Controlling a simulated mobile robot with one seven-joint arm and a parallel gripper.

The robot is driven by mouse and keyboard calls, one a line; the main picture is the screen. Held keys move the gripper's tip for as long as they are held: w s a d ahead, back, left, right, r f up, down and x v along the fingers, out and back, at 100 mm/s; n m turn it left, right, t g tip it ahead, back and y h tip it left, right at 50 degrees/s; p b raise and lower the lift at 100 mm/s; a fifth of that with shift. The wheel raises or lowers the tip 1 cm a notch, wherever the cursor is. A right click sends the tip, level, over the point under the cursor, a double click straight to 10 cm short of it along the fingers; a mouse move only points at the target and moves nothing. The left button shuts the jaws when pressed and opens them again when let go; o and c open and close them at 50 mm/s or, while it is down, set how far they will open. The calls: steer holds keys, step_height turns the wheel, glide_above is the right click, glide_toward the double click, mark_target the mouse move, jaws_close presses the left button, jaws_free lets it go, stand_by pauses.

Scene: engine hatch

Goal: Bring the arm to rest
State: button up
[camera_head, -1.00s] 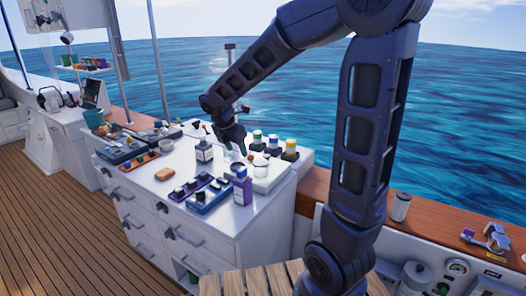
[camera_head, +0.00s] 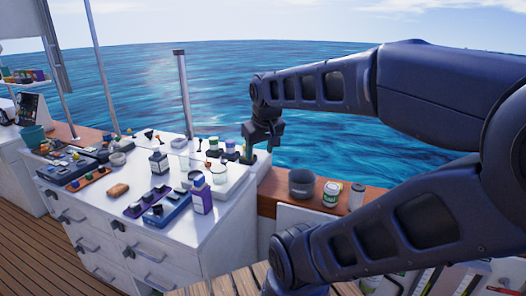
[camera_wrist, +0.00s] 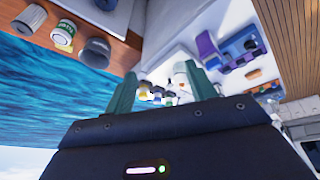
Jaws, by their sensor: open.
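My gripper (camera_head: 250,150) hangs from the raised arm at the right rear corner of the white cabinet (camera_head: 215,235), above or beside its top. In the wrist view, my gripper (camera_wrist: 165,90) shows two green fingers spread apart with no object held between them. Small bottles on the cabinet top show beyond the fingers. In the head view the fingertips are small and partly dark against the sea, so their exact height over the cabinet cannot be told. The arm is bent, with its upper links across the right side of the head view.
A grey pot (camera_head: 301,184) and a jar (camera_head: 331,194) stand on the wooden ledge. A slatted wooden surface (camera_head: 240,284) lies in front.

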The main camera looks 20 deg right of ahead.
steer(key=shift+s+d+m, duration=0.25)
steer(key=shift+s+m, duration=0.4)
steer(key=shift+m, duration=0.15)
stand_by(0.8)
